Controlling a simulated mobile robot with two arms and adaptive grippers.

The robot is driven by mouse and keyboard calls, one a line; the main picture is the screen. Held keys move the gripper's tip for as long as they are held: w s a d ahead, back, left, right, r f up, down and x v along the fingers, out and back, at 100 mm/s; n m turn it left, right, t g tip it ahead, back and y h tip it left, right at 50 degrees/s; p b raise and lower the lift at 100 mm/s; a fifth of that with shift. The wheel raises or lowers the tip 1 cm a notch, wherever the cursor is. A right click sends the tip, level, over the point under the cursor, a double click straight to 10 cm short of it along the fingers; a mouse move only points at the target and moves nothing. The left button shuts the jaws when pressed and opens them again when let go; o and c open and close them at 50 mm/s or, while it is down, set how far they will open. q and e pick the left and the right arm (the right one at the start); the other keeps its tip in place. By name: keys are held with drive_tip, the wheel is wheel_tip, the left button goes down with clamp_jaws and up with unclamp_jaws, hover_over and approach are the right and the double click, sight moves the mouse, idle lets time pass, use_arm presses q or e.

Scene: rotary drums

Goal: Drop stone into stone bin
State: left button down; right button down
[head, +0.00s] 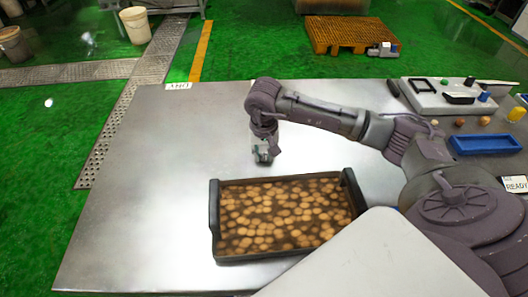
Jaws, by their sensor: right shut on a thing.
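My right gripper (264,155) points down over the bare metal table, just behind the black tray (216,225). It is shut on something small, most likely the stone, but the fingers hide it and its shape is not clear. The tray is filled with many round brown pieces; I cannot pick out a separate stone among them. No bin is clearly marked as the stone bin. An open blue bin (485,144) stands at the table's right side and looks empty. My left gripper is not in view.
A READY sign (515,184) stands at the right edge. The table's left half (140,200) is clear.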

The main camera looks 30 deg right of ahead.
drive_tip(key=shift+f, duration=0.2)
drive_tip(key=c, duration=0.9)
unclamp_jaws()
drive_tip(key=shift+c, duration=0.2)
drive_tip(key=shift+r, duration=0.15)
